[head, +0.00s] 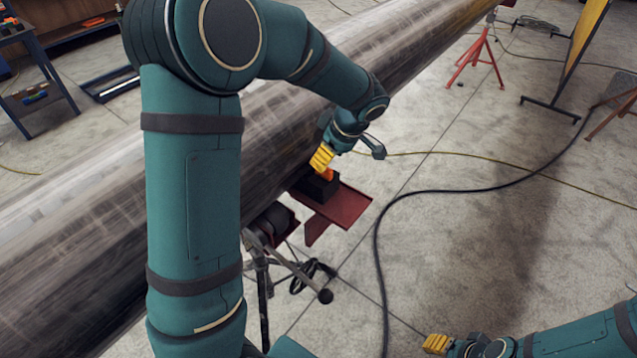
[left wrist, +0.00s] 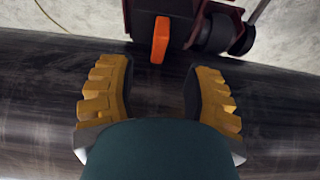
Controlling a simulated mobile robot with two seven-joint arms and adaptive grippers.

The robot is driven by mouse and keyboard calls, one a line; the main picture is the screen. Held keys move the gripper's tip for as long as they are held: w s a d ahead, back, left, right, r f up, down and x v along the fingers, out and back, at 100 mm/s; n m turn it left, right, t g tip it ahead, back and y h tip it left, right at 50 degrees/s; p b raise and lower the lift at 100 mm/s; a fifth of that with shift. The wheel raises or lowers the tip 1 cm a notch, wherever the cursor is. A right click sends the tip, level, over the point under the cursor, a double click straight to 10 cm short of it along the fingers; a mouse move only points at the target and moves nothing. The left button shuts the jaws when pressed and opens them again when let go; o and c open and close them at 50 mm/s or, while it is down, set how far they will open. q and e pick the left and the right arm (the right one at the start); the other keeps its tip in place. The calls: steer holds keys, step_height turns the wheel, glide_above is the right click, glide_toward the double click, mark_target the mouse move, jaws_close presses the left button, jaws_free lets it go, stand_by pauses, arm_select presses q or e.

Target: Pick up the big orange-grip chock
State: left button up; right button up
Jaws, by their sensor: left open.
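The big chock (head: 316,187) is a dark block with an orange grip (head: 328,174). It sits on a red bracket plate beside the big pipe. In the left wrist view the orange grip (left wrist: 160,40) stands upright on the dark chock (left wrist: 178,32), ahead of the fingertips. My left gripper (head: 321,159) has yellow fingers and is just above and beside the chock, close to the pipe. In the left wrist view the left gripper (left wrist: 158,85) is open and empty, its fingers either side of the grip's line. My right gripper (head: 436,343) is low at the bottom right, away from the chock.
The large metal pipe (head: 60,250) runs diagonally across the view. The red plate (head: 345,206) sits on a stand with rollers (head: 272,226). A black cable (head: 382,255) lies on the floor. Red stands (head: 478,62) are farther back; the floor at right is mostly clear.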

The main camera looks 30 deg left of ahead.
mark_target(315, 176)
arm_select(q)
steer(key=shift+x, duration=2.85)
steer(key=shift+d, duration=0.2)
jaws_close()
steer(key=shift+w, duration=0.1)
